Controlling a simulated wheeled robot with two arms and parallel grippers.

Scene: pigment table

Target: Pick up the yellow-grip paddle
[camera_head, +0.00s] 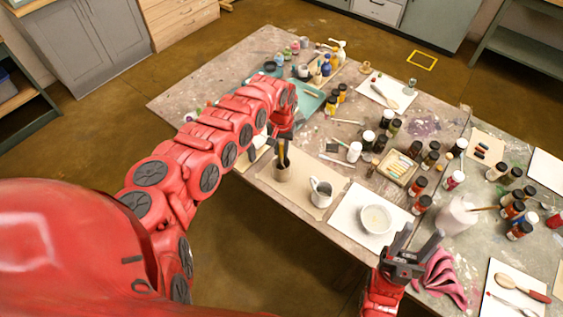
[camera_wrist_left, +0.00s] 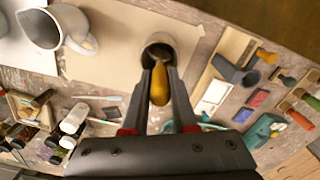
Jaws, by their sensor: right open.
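The yellow-grip paddle (camera_wrist_left: 159,86) stands in a small brown pot (camera_head: 282,172), its yellow grip pointing up. The pot also shows in the left wrist view (camera_wrist_left: 160,42), where the paddle's lower part is hidden inside it. My left gripper (camera_head: 284,142) is above the pot. In the left wrist view its two fingers (camera_wrist_left: 160,68) lie on either side of the yellow grip. I cannot tell whether they press on it. My right gripper (camera_head: 412,248) is open and empty at the table's front edge, near a pink cloth (camera_head: 441,279).
A white pitcher (camera_head: 321,192) stands on the brown paper right of the pot. A white bowl (camera_head: 377,219) sits on white paper beyond it. Several paint bottles and a wooden box (camera_head: 398,168) crowd the middle. More handled tools (camera_wrist_left: 262,56) lie near the pot in the left wrist view.

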